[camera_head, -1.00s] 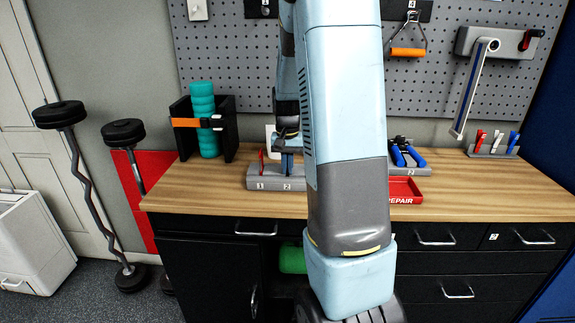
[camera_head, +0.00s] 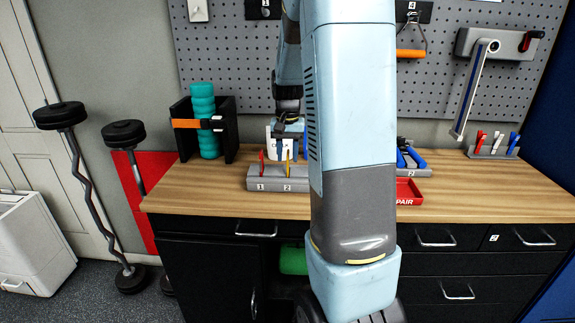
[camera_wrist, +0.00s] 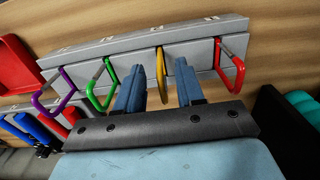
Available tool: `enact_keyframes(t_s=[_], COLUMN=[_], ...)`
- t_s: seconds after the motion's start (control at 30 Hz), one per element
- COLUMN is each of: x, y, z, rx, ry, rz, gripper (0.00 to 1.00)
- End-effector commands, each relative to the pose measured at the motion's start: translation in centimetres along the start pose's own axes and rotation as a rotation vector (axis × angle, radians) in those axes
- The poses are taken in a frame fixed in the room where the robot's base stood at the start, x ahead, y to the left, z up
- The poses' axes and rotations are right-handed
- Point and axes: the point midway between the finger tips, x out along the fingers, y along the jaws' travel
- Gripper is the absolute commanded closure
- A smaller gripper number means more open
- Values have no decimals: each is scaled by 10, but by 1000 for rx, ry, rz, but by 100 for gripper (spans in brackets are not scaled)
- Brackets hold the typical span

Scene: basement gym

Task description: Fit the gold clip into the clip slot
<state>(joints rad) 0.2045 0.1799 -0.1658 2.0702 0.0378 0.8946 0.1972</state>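The gold clip (camera_head: 289,164) stands upright in the grey slotted block (camera_head: 262,184), at the slot marked 2. In the wrist view the gold clip (camera_wrist: 161,76) shows nearly edge-on, its lower end at the block's (camera_wrist: 120,52) face. How deep it sits cannot be told. My gripper (camera_wrist: 159,68) is open, its two blue fingers on either side of the gold clip with gaps on both sides. In the head view my gripper (camera_head: 290,136) is above and behind the clip, partly hidden by my arm.
A red clip (camera_wrist: 232,68) sits beside the gold one; green (camera_wrist: 107,85) and purple (camera_wrist: 52,92) clips are on the other side. A red tray (camera_head: 408,192) and blue-handled tool (camera_head: 411,156) are to the right. A black rack with a teal roller (camera_head: 203,120) stands left.

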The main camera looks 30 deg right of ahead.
Motion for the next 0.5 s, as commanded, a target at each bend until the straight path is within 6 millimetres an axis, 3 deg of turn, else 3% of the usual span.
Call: enact_keyframes(t_s=[0.2,0.5], x=[-45,-82], y=[0,0], z=[0,0], rx=[-1,0], ry=[3,0], rz=[-1,0], gripper=[62,62])
